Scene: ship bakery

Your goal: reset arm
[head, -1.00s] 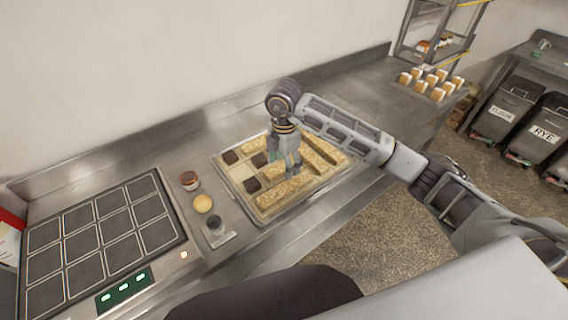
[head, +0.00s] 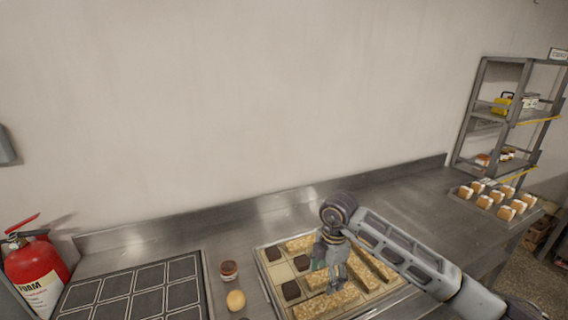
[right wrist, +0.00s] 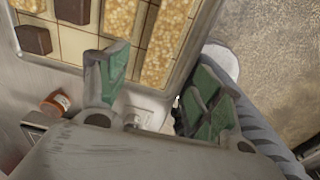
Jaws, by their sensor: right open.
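My right gripper (head: 333,284) hangs fingers down over the tray (head: 262,262) of baked pieces, its arm coming in from the right. In the right wrist view its two green-padded fingers (right wrist: 155,98) are spread apart with nothing between them, near the tray's edge (right wrist: 150,98). The tray holds dark brown squares (head: 291,290) and pale oat-like bars (head: 327,303). My left gripper is not in view.
A grid-topped dark plate (head: 135,290) lies left of the tray. A small jar (head: 228,270) and a round yellow bun (head: 236,300) stand between them. A red extinguisher (head: 36,272) is at far left. A rack (head: 500,120) and a tray of rolls (head: 497,199) are at right.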

